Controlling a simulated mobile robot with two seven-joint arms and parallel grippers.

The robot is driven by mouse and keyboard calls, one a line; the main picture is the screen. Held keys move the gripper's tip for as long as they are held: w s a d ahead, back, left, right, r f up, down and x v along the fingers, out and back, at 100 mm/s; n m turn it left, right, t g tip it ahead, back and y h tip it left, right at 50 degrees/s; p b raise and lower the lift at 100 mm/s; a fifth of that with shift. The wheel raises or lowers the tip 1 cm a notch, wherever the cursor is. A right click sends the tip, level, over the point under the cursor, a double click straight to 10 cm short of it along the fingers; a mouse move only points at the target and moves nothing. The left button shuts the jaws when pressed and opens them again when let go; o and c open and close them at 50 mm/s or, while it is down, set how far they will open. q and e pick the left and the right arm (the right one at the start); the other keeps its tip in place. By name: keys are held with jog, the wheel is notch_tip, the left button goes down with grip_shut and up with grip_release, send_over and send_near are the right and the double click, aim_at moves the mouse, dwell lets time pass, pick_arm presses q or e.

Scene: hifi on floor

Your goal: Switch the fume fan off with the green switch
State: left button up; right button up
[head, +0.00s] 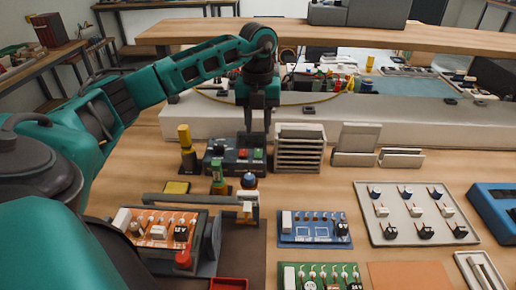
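A dark control box (213,166) stands on the workbench left of centre. My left gripper (258,130) points straight down just above and behind the switches. Its two dark fingers show a gap between them, and nothing is held. I cannot tell whether a fingertip touches the box. The switch positions are too small to read. I cannot make out the fume fan. My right gripper is out of view.
A slatted white rack (299,150) stands close right of the box. A yellow-topped bottle (186,148) is to its left. A board holder (212,262) and a green-topped bottle (218,177) are in front. A blue circuit board (315,239) and a parts tray (365,222) lie to the right.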

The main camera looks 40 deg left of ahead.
aim_at(258, 157)
pick_arm(q)
notch_tip(258, 157, down, 8)
jog(key=shift+f, duration=0.15)
dwell(0.3)
grip_shut()
